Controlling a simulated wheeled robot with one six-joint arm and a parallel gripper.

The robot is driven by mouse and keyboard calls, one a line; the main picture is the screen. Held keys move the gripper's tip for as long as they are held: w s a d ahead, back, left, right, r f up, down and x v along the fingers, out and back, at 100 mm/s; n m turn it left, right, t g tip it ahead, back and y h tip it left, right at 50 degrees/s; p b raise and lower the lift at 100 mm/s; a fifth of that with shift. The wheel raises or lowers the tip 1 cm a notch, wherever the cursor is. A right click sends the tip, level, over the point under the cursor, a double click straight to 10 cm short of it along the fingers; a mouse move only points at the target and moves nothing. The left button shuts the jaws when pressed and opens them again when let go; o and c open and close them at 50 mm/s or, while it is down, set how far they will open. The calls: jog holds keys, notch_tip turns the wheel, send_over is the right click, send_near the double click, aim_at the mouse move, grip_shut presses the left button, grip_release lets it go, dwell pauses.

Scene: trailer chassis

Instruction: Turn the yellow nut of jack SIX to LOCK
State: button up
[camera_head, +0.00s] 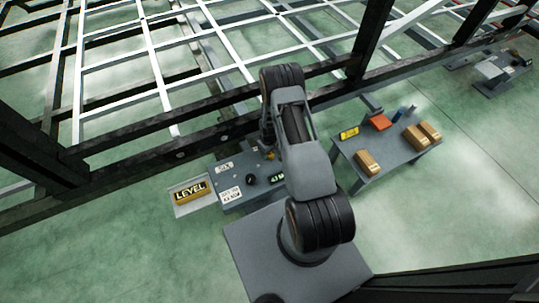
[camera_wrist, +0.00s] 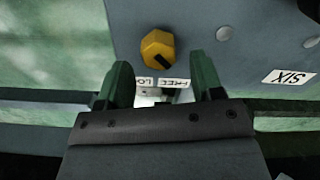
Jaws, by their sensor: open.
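The yellow hexagonal nut (camera_wrist: 157,48) sits on the grey panel of jack SIX in the wrist view. A dark mark on its face points to the lower right, toward the FREE label (camera_wrist: 174,83). The LOCK label (camera_wrist: 143,82) is to its left, partly cut off by a finger. The SIX plate (camera_wrist: 288,77) appears upside down at the right. My gripper (camera_wrist: 160,84) is open, with its green fingers apart just below the nut in the picture and nothing between them but background and labels. In the head view my arm hides the gripper; the jack's SIX plate (camera_head: 224,167) shows there.
A tan LEVEL block (camera_head: 192,192) lies on a plate left of the jack panel. A grey table (camera_head: 378,164) with tan blocks, a yellow item and an orange item stands to the right. Dark chassis beams (camera_head: 120,172) run close behind the panel. Open green floor lies left and right.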

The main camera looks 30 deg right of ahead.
jog(key=shift+f, duration=1.1)
jog(key=c, duration=0.9)
jog(key=shift+c, duration=0.2)
